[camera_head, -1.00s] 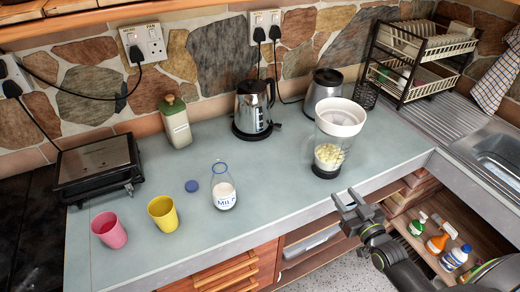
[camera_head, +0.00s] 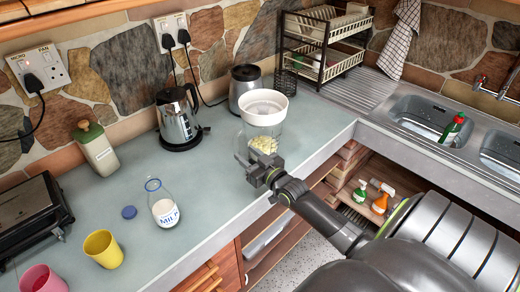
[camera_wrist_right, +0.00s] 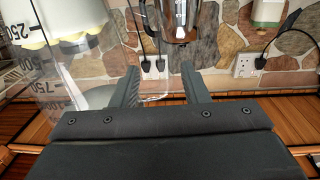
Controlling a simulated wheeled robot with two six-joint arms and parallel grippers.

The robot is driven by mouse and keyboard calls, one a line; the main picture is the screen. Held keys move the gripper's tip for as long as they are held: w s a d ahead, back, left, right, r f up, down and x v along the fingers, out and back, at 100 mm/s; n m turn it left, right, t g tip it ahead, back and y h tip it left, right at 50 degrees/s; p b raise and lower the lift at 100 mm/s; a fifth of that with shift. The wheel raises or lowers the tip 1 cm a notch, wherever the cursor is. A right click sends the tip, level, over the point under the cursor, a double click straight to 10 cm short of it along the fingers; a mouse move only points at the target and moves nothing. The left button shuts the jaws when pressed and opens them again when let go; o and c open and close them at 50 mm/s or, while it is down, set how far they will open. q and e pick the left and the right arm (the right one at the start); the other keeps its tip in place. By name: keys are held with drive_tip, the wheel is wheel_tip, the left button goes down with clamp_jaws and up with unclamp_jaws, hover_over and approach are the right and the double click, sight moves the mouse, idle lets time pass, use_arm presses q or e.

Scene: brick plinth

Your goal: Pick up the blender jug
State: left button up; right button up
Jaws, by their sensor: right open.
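The blender jug (camera_head: 263,132) is clear with a white top and pale yellow pieces low inside. It stands upright near the counter's front edge. My right gripper (camera_head: 252,170) is at the jug's near side, overlapping its lower part in the head view. In the right wrist view the jug (camera_wrist_right: 58,62), with printed measure marks, fills the left side. Its clear wall seems to reach the left finger there; I cannot tell whether they touch. The right gripper is open, its fingers apart. My left gripper is not in view.
The kettle (camera_head: 178,120) and a grey appliance (camera_head: 244,86) stand behind, left of the dish rack (camera_head: 325,40). The milk bottle (camera_head: 162,205), yellow cup (camera_head: 103,248) and pink cup (camera_head: 42,280) are left. A sink (camera_head: 420,115) is right. Counter between milk bottle and jug is clear.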

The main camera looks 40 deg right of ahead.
sight(238, 151)
drive_tip(key=w, duration=0.1)
drive_tip(key=w+b, duration=0.1)
drive_tip(key=w, duration=0.3)
drive_tip(key=shift+w+a+f+b, duration=0.15)
drive_tip(key=shift+a+f+b, duration=0.1)
drive_tip(key=shift+a+b, duration=0.1)
drive_tip(key=shift+r, duration=0.1)
drive_tip(key=shift+c, duration=0.4)
clamp_jaws()
idle(0.5)
drive_tip(key=shift+r, duration=0.15)
